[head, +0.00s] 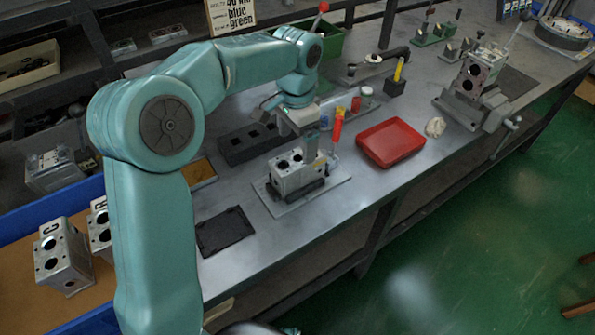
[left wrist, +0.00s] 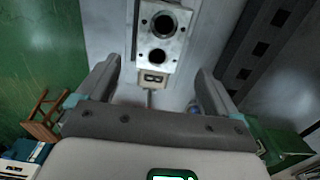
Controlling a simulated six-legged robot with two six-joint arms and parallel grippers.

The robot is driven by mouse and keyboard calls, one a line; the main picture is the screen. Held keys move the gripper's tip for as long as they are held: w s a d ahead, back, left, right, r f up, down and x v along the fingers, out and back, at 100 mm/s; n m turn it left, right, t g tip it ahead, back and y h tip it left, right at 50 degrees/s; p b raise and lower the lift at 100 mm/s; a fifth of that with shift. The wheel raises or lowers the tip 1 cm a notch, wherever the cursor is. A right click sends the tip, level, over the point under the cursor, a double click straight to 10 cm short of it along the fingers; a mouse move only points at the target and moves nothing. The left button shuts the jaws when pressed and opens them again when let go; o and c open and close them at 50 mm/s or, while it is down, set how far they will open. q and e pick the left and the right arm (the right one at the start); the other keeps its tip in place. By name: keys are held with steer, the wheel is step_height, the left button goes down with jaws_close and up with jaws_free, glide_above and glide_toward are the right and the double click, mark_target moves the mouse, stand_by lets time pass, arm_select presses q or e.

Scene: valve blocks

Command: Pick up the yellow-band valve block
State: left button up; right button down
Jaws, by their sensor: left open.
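A grey metal valve block (head: 297,174) with dark round bores stands on a light plate (head: 340,175) on the bench. I cannot make out a yellow band on it. My left gripper (head: 311,143) is above and close to this block, at its far side in the head view. In the left wrist view the block (left wrist: 176,46) lies ahead of the open left gripper (left wrist: 158,88), between the lines of its two fingers. Nothing is held between the fingers. Contact with the block does not show. My right gripper is not in view.
Two lettered blocks (head: 63,258) stand in a blue-edged tray (head: 45,218) at left. A black slotted holder (head: 243,147), a red tray (head: 390,142) and a red-yellow upright tool (head: 338,125) surround the plate. Another block (head: 473,77) sits in a vise at right. A black pad (head: 224,232) lies in front.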

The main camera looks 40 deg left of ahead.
mark_target(298, 163)
arm_select(q)
steer(key=shift+d+f+b, duration=0.1)
steer(key=shift+f+b, duration=0.2)
steer(key=shift+f, duration=3.8)
jaws_close()
steer(key=shift+r, duration=0.15)
